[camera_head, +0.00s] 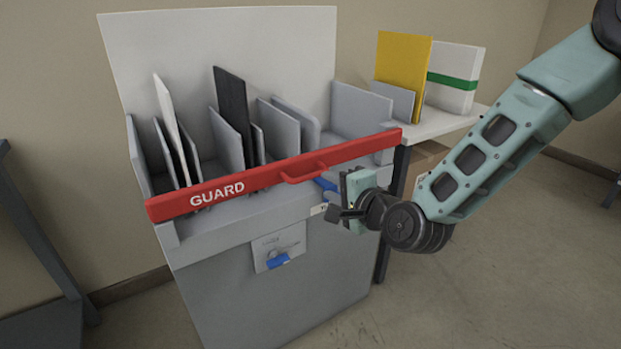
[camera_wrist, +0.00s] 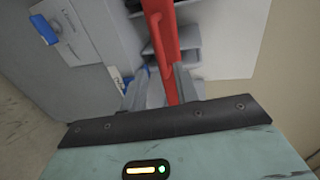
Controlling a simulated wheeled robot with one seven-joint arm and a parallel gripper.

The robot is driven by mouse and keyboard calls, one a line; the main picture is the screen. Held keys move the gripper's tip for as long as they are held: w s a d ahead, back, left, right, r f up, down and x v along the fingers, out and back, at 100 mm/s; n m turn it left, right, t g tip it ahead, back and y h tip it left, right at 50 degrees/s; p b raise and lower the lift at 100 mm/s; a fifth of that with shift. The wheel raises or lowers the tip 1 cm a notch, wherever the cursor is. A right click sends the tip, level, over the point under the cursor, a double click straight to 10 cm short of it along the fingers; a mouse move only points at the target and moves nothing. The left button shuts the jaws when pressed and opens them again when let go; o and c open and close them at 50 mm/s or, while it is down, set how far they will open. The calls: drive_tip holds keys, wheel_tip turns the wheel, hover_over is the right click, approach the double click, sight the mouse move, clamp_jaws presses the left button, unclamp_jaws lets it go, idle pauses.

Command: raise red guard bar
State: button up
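The red guard bar (camera_head: 250,181), marked GUARD, lies across the front top of the grey slotted bin (camera_head: 275,303). It has a small red handle (camera_head: 303,172) right of its middle. My gripper (camera_head: 340,198) is in front of the bin, below the bar's right part and to the right of the handle. In the wrist view, my gripper (camera_wrist: 158,83) has its two fingers spread apart, with nothing held. The bar (camera_wrist: 164,30) runs lengthwise beyond them, and the handle (camera_wrist: 153,52) is ahead of the fingers. Whether a finger touches the bar cannot be told.
Grey dividers and thin white and black panels stand in the bin behind the bar. A blue latch (camera_head: 278,260) is on the bin's front plate. A side table (camera_head: 437,124) at right holds a yellow board (camera_head: 402,62) and a green-banded white pack (camera_head: 455,60). Floor in front is clear.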

sight(312, 177)
drive_tip(key=x, duration=0.9)
drive_tip(key=shift+f, duration=0.1)
clamp_jaws()
